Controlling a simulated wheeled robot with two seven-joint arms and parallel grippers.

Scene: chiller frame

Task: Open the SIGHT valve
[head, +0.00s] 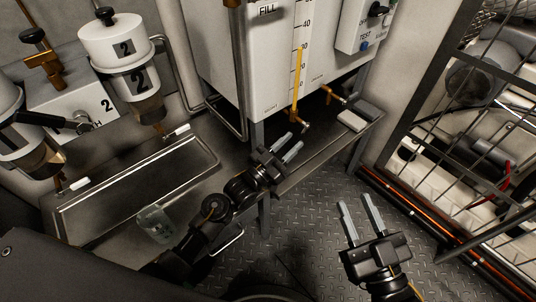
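A white tank (262,62) has a sight gauge (297,80) with a yellow column and a number scale on its front. Below the gauge is a small brass fitting with a reddish end (304,124). A second brass fitting with a dark handle (333,95) sits to its right under the tank. No SIGHT label is readable, so I cannot tell which is the SIGHT valve. My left gripper (294,141) is open and empty, just below and left of the first fitting in the picture, apparently apart from it. My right gripper (355,203) is open and empty over the floor.
The patterned floor (320,220) is open.

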